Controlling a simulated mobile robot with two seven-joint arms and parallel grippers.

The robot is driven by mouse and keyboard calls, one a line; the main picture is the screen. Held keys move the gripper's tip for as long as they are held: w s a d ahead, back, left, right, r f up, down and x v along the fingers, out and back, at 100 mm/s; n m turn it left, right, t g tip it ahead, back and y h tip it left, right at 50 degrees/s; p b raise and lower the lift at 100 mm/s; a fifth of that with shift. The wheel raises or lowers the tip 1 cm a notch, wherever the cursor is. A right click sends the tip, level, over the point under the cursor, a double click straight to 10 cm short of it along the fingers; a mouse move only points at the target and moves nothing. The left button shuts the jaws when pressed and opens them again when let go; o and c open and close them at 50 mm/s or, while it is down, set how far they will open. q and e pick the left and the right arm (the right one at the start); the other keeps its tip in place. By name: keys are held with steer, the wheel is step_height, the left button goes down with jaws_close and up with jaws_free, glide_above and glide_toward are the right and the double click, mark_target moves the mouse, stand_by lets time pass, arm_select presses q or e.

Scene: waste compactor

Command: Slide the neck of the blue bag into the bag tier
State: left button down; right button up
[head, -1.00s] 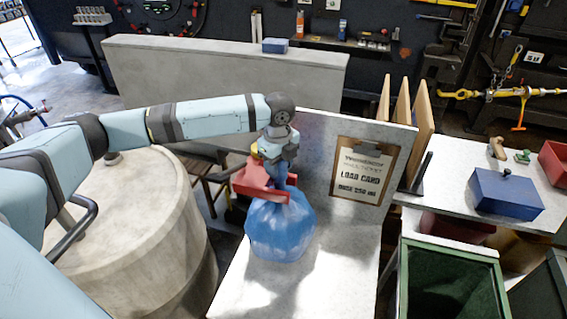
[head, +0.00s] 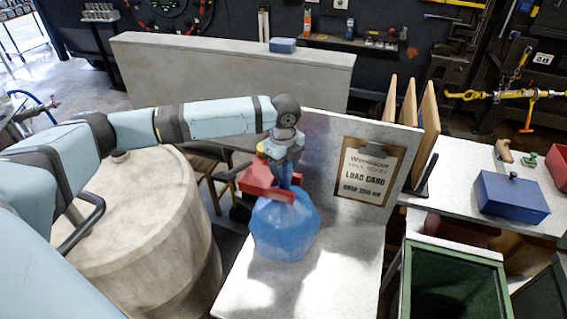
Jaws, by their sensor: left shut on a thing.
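The blue bag (head: 285,228) is a full, rounded, translucent bag on the pale counter (head: 330,282), with its neck pointing up. The red bag tier (head: 262,181) stands at the bag's neck, and part of it crosses in front of the neck. My left gripper (head: 283,168) is above the bag, shut on its neck from above. The fingertips and the tier's slot are partly hidden, so I cannot tell how far the neck sits inside the tier. My right gripper is not in view.
A clipboard with a load card (head: 367,172) leans on the grey panel behind the counter. A concrete drum (head: 135,235) is at the left under my arm. A blue box (head: 511,197) sits on the right-hand table, and a green bin (head: 455,285) is below it.

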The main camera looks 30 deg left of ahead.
arm_select(q)
jaws_free()
steer(key=shift+r, duration=4.05)
